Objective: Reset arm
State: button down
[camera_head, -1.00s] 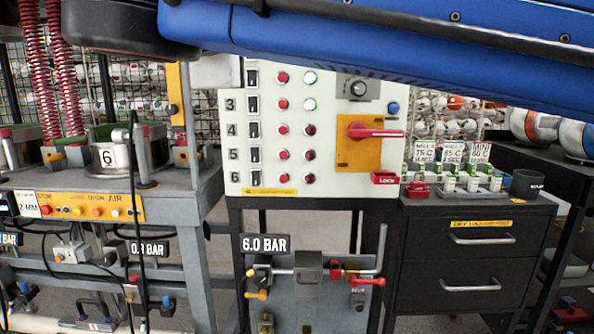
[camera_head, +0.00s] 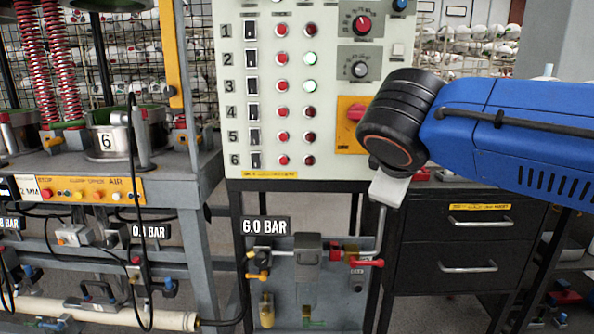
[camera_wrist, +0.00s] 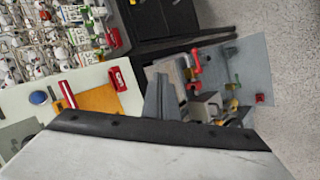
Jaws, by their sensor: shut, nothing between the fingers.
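My blue arm reaches in from the right in the head view, with its black wrist joint in front of the cream control panel (camera_head: 236,100). A pale grey part of my gripper (camera_head: 390,188) shows below that joint; the rest is hidden. In the wrist view my gripper (camera_wrist: 162,97) is shut and empty, its dark fingers beyond the large pale housing. It appears apart from the panel, though depth is hard to judge. The orange plate (camera_wrist: 98,99) with a red handle (camera_wrist: 66,93) is partly covered by the housing there.
A grey press bench (camera_head: 190,183) with red springs stands at left. A "6.0 BAR" sign (camera_head: 266,226) and red valve handle (camera_head: 365,262) are below the panel. A black drawer cabinet (camera_head: 420,246) stands at right. Bare floor (camera_wrist: 285,90) shows at right in the wrist view.

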jog(key=s+d+f+m+g+y, duration=0.1)
jog(key=s+d+f+m, duration=0.2)
jog(key=s+f, duration=0.2)
jog(key=s+d+f+m+g+y, duration=0.1)
jog(key=s+d+f+m, duration=0.2)
jog(key=f, duration=0.8)
jog(key=s+d+f+m+g+y, duration=0.1)
jog(key=s+d+f+m+g, duration=0.1)
jog(key=s+f, duration=0.5)
jog(key=d+f+m, duration=0.1)
jog(key=m, duration=0.1)
jog(key=shift+s+d+f+m+y, duration=0.2)
jog(key=shift+s+d+m+y, duration=0.1)
jog(key=shift+d+m, duration=0.1)
